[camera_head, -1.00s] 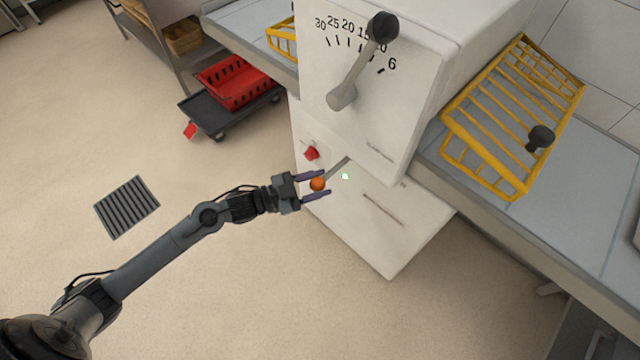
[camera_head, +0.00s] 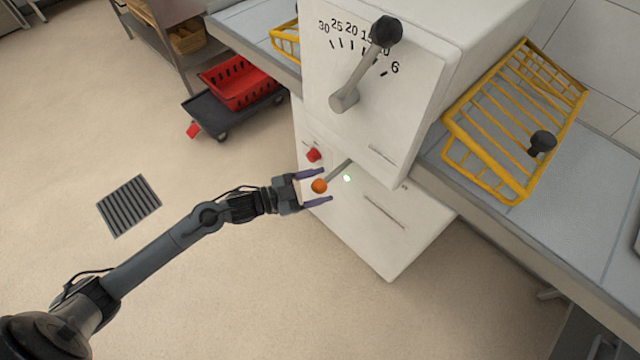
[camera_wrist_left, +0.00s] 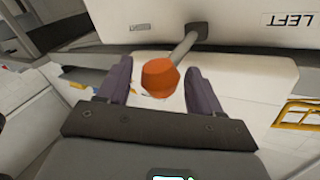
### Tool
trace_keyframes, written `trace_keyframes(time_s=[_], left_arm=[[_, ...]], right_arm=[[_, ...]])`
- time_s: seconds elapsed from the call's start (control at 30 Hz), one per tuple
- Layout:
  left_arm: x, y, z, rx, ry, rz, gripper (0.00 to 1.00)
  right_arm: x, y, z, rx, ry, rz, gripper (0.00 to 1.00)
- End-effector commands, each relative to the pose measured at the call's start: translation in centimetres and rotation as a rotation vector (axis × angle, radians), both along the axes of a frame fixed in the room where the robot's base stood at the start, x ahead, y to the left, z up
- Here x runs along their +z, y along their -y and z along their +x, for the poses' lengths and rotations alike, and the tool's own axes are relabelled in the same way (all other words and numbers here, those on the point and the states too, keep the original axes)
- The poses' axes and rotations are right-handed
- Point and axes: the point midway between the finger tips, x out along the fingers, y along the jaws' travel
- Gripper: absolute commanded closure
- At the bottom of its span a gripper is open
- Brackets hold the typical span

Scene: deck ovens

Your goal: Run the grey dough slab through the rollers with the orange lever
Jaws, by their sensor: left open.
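The orange lever knob (camera_head: 319,186) sticks out on a grey rod from the front of the white roller machine (camera_head: 365,85). My left gripper (camera_head: 317,187) is open, with one finger on each side of the knob. In the left wrist view the orange knob (camera_wrist_left: 160,78) lies between and slightly beyond the two fingers (camera_wrist_left: 158,88); I cannot tell whether either finger touches it. No grey dough slab can be made out in these frames. My right gripper is not in view.
A black-knobbed lever (camera_head: 385,32) stands over the number scale. A red button (camera_head: 313,155) is beside the orange lever. Yellow wire guards (camera_head: 461,128) rise over the grey side table. A red crate (camera_head: 237,90) sits on a dark dolly (camera_head: 207,118).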

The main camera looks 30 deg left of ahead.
Motion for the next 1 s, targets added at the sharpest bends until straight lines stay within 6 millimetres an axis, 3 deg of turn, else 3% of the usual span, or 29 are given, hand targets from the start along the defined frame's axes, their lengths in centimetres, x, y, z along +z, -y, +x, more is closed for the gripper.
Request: trace_keyframes(time_s=[0.6, 1.0], left_arm=[[0.2, -5.8, -6.8, -0.003, 0.000, -0.001, 0.35], [0.1, -6.5, -7.6, -0.004, 0.002, -0.002, 0.35]], right_arm=[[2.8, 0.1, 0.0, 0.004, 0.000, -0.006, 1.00], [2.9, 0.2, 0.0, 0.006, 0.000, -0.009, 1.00]])
